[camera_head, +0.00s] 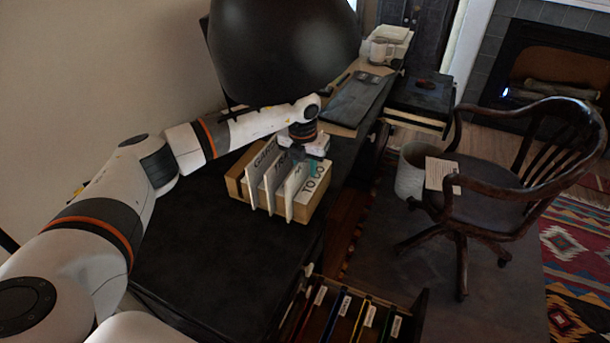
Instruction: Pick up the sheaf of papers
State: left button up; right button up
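A light sheet or thin sheaf of paper (440,174) lies at the left side of the wooden chair, well to the right of the gripper. My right gripper is not in view.
The black desk (190,265) has bare room in front of the file holder. A large black rounded shape (285,45) blocks the upper middle. An open drawer with files (345,313) juts out below. A chair (490,200) and a grey bin (409,175) stand right.

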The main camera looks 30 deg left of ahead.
pick_arm(q)
grip_shut()
